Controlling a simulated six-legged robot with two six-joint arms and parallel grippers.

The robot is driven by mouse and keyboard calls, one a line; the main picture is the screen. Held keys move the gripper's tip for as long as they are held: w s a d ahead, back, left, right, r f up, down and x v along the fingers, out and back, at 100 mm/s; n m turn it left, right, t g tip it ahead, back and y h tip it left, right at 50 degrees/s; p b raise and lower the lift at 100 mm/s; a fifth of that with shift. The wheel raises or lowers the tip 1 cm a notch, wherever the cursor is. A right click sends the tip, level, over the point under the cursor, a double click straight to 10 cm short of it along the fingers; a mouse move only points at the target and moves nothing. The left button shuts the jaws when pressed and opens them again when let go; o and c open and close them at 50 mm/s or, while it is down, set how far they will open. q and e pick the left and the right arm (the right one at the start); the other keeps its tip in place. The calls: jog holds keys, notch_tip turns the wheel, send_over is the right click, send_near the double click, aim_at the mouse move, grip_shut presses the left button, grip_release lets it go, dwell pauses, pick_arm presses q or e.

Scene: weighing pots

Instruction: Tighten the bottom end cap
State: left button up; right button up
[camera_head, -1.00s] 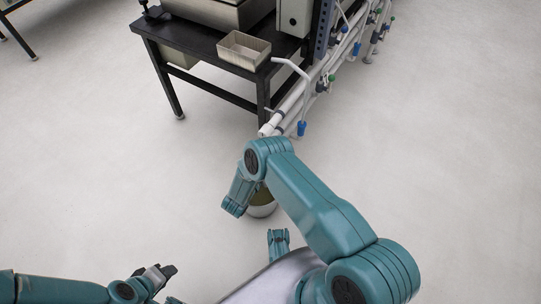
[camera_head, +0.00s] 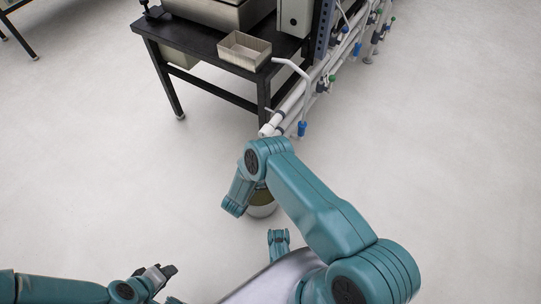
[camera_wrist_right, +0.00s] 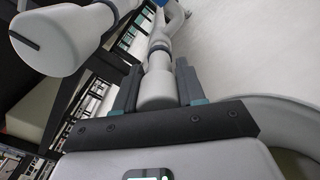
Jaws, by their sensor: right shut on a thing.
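In the right wrist view, the pale cylindrical end cap (camera_wrist_right: 157,90) sits between the two dark fingers of my right gripper (camera_wrist_right: 158,93), which is shut on it. A narrower pale pipe (camera_wrist_right: 160,58) runs on from the cap toward the top of that view. How far the cap is turned on cannot be told.
A thick white pipe end (camera_wrist_right: 66,38) lies close beside my right gripper. In the head view, white pipes with blue and green fittings run along a dark table (camera_head: 210,68) holding an open tray (camera_head: 244,51). A bucket (camera_head: 262,204) stands under my arm. Floor around is clear.

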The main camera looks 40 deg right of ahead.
jog(key=m, duration=0.4)
jog(key=shift+m, duration=1.8)
jog(key=o, duration=1)
jog(key=shift+o, duration=0.2)
